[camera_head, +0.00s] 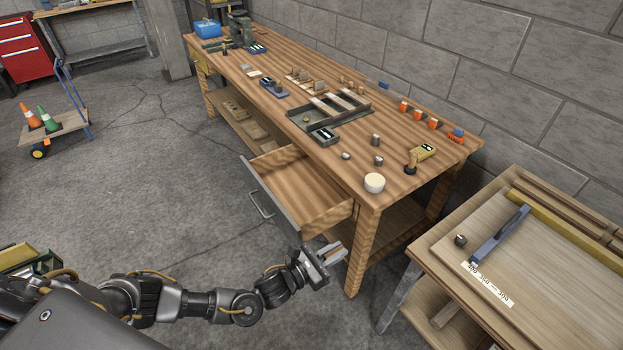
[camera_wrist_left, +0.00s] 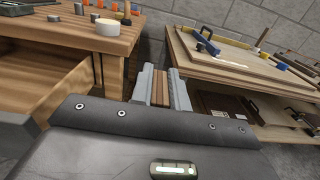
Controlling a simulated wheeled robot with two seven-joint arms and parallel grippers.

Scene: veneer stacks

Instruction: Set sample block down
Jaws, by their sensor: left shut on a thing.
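My left gripper (camera_head: 331,254) hangs in front of the near right corner of the workbench, off its edge. In the left wrist view, the gripper (camera_wrist_left: 161,85) is shut on a brown wooden sample block (camera_wrist_left: 160,92), which shows as a striped strip between the two grey fingers. In the head view the block is too small and covered to make out clearly. The wooden workbench (camera_head: 385,190) stands beyond the gripper, and its top also shows in the left wrist view (camera_wrist_left: 60,28). My right gripper is in neither view.
An open drawer (camera_head: 300,190) sticks out of the bench, left of my gripper. A white bowl (camera_head: 374,183) stands near the bench corner, with small metal cylinders (camera_head: 378,160) behind. A lower table (camera_head: 440,245) with a blue-handled tool (camera_head: 500,235) stands at the right.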

